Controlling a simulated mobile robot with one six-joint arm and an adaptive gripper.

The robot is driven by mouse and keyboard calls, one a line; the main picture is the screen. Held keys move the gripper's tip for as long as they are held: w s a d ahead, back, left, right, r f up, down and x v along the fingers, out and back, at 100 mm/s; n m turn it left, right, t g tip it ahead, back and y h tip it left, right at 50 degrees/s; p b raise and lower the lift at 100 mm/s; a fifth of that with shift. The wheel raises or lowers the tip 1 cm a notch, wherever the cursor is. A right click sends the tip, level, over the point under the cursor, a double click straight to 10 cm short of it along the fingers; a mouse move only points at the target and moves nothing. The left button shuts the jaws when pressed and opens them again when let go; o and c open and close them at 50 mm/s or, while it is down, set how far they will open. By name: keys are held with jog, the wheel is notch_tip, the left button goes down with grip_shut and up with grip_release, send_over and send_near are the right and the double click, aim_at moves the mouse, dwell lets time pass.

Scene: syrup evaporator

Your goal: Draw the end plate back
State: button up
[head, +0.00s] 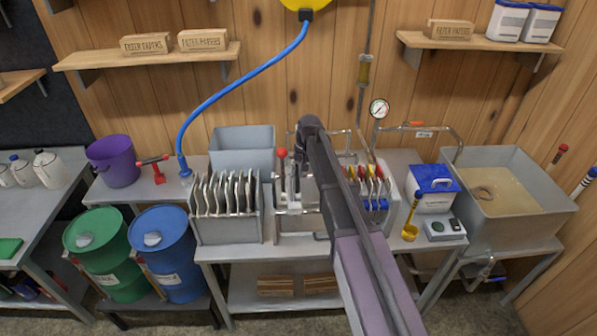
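The filter press (285,222) stands on the middle bench, a metal frame with rails. At its left end is a red ball-topped lever (282,154) beside grey upright parts. I cannot tell for certain which of these is the end plate. Several plates with coloured tabs (374,187) stand at the press's right end. My arm reaches up from the bottom right across the press and hides its middle. My gripper (297,186) is around the left part of the press, below the arm's bend. Its fingers are too small and covered to read, and contact is unclear.
A rack of white-edged plates (226,195) stands close left of the press, with a grey bin (243,150) behind. A pressure gauge (379,109) and pipes rise behind.

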jog(key=shift+d, duration=0.25)
jog(key=shift+r, duration=0.1)
jog(key=d+r+p, duration=0.3)
jog(key=r+p, duration=1.2)
jog(key=shift+r+p, duration=0.2)
jog(key=shift+p, duration=0.1)
dwell(1.7)
jog(key=shift+w, duration=0.1)
dwell(0.5)
jog(key=s+d+f+b, duration=0.4)
jog(key=s+f, duration=0.1)
jog(key=s, duration=0.4)
jog(key=s+d+f+h+b, duration=0.1)
jog(key=s+d+f+b, duration=0.3)
jog(key=s, duration=0.5)
jog(key=s+d+f+h+b, duration=0.1)
jog(key=s+d+f+b, duration=0.3)
jog(key=s, duration=0.6)
jog(key=shift+d+f+m+b, duration=0.3)
jog(key=shift+f+b, duration=0.5)
jog(key=shift+b, duration=0.3)
